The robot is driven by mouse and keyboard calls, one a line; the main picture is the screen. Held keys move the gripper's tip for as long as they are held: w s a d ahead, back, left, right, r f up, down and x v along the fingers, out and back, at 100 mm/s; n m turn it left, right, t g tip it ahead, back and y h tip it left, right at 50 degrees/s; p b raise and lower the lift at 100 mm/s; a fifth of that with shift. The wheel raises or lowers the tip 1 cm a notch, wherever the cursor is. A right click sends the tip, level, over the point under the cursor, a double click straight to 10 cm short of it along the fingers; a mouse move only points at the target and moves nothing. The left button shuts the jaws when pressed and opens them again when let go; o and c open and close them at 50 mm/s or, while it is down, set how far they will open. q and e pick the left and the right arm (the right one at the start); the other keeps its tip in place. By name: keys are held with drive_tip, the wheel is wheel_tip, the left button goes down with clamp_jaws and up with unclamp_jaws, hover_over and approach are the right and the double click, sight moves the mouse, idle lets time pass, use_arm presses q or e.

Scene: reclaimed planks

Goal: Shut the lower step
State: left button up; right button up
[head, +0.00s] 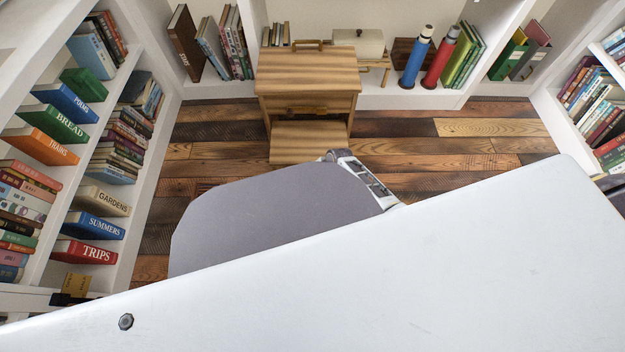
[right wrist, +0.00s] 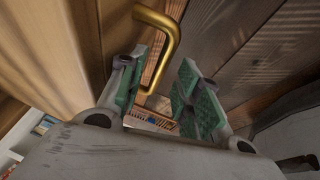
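A striped wooden step cabinet (head: 308,78) stands against the back shelves. Its lower step (head: 308,140) sticks out at the front, low over the floor. A handle (head: 306,109) is on the cabinet front above this step. In the right wrist view, my right gripper (right wrist: 163,68) is open, with green-padded fingers apart. A brass handle (right wrist: 172,45) on a wooden face lies just ahead, near the left finger; I cannot tell whether they touch. My right arm hides the right gripper's fingers in the head view. My left gripper does not show.
Bookshelves line the left (head: 140,150), back and right. A blue bottle (head: 416,58) and a red bottle (head: 440,58) stand on the shelf right of the cabinet. The plank floor (head: 440,145) is clear on both sides of the step.

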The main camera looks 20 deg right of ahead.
drive_tip(key=shift+w+a+f, duration=0.15)
drive_tip(key=shift+f, duration=0.15)
clamp_jaws()
idle(0.3)
